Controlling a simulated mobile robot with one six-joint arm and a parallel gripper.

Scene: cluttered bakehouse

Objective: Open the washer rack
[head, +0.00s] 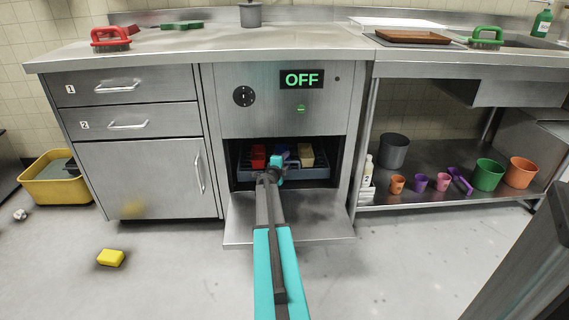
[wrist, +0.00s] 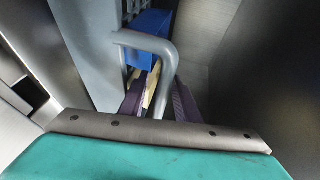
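The washer (head: 280,100) shows "OFF" on its display, and its door (head: 290,218) is folded down. The grey washer rack (head: 318,173) sits inside the opening, with red, blue and yellow items in it. In the wrist view, the rack's grey loop handle (wrist: 148,42) stands close in front of the rack wall (wrist: 88,50). My gripper (head: 272,168) is at the rack's front. In the wrist view, its dark fingers (wrist: 157,104) are apart, with one leg of the handle between them and a gap on the left. Whether either finger touches the handle is unclear.
Drawers and a cupboard (head: 140,180) stand left of the washer. A shelf (head: 430,190) on the right holds cups and buckets. A yellow sponge (head: 111,257) and a yellow tub (head: 58,180) are on the floor at left. Floor in front of the door is mostly clear.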

